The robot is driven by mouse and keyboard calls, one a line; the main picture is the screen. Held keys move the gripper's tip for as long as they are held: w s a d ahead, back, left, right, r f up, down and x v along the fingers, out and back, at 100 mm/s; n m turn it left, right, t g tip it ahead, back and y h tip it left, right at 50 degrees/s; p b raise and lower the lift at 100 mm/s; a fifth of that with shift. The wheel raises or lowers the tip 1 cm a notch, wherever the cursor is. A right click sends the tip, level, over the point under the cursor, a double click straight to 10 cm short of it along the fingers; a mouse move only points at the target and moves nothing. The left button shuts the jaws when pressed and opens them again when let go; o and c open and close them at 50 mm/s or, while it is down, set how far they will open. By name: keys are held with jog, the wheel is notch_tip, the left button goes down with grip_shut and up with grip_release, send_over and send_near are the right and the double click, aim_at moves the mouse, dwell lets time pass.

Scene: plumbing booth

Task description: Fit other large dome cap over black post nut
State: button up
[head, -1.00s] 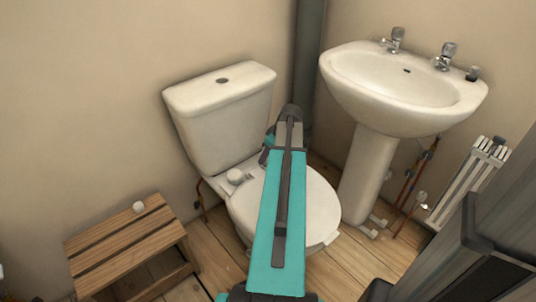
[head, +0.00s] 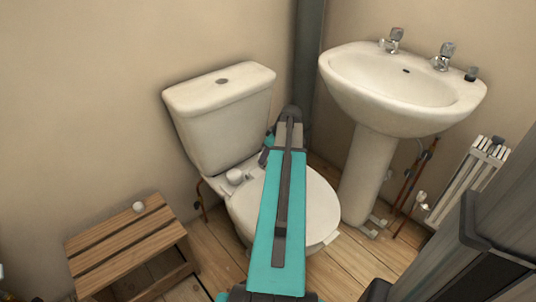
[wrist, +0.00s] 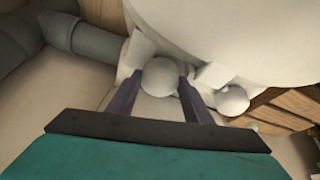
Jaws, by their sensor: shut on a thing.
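In the wrist view my gripper (wrist: 158,88) is shut on a white dome cap (wrist: 160,76), with a dark finger on each side of it. The held cap is close to a white hinge block (wrist: 138,52) at the back of the toilet seat. I cannot tell whether it touches anything below. A second white dome cap (wrist: 232,100) sits by the other hinge block (wrist: 214,74); it also shows in the head view (head: 235,176). The black post nut is not visible. In the head view my arm hides the gripper tips and the held cap.
The toilet's cistern (head: 222,110) and seat (head: 313,208) are close around the gripper. A grey pipe (wrist: 88,40) runs at left in the wrist view. The basin (head: 400,85) stands at right.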

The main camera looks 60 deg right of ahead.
jog(key=shift+s+f, duration=0.1)
jog(key=shift+f, duration=0.65)
jog(key=o, duration=1)
jog(key=shift+o, duration=0.5)
jog(key=shift+a, duration=0.25)
jog(key=w+p+v, duration=0.1)
jog(key=p+v, duration=0.3)
jog(key=v, duration=1.1)
jog(key=shift+d+r, duration=0.3)
jog(key=shift+d, duration=0.1)
jog(key=shift+s, duration=0.1)
